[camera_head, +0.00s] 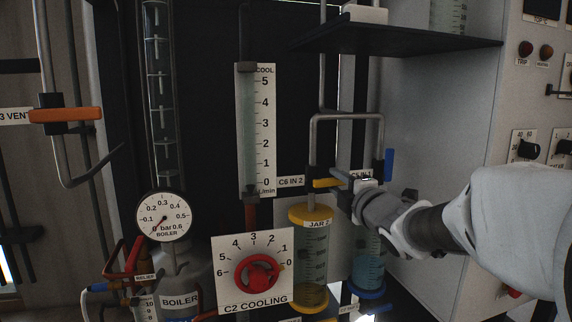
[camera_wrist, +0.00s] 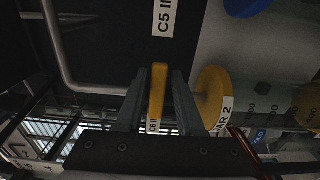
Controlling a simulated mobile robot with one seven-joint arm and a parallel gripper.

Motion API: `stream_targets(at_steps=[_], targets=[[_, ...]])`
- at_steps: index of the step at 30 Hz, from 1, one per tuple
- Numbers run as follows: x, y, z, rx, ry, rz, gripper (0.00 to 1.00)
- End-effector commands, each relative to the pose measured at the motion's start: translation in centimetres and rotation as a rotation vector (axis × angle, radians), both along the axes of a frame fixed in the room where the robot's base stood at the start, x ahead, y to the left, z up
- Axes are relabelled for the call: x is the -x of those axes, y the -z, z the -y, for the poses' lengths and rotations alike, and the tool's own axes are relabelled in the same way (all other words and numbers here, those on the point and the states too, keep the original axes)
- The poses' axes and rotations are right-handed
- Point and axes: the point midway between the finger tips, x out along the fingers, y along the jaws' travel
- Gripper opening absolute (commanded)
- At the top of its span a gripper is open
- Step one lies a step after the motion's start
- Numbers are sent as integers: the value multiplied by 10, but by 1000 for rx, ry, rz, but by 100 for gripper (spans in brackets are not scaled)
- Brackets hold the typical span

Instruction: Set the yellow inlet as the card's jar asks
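The yellow inlet handle (camera_head: 326,183) sits beside the label C6 IN 2 (camera_head: 290,182), under a bent grey pipe. In the wrist view the yellow handle (camera_wrist: 160,88) stands between my two fingers. My gripper (camera_head: 343,182) reaches in from the right; its fingers (camera_wrist: 160,98) flank the handle with a thin dark gap on each side, so it looks open. Jar 2 (camera_head: 311,250), with a yellow lid and base, stands just below; its lid also shows in the wrist view (camera_wrist: 212,92). Its liquid level is hard to read. I see no legible card.
A blue handle (camera_head: 389,164) and a blue-based jar (camera_head: 368,272) are close on the right, partly behind my arm. A red cooling knob (camera_head: 258,273) and boiler gauge (camera_head: 163,216) are at left. A dark shelf (camera_head: 400,39) overhangs my gripper. An orange handle (camera_head: 66,115) is far left.

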Motion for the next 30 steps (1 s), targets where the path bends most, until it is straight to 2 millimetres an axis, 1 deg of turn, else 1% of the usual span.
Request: stream_targets(at_steps=[1,3,10,13,27,30], targets=[[0,0,0,0,0,1,47],[0,-1,0,1,0,2,57],[0,-2,0,0,0,3,57],[4,-2,1,0,1,4,57],[57,-3,12,0,1,6,57],[65,-2,13,1,1,5,57]])
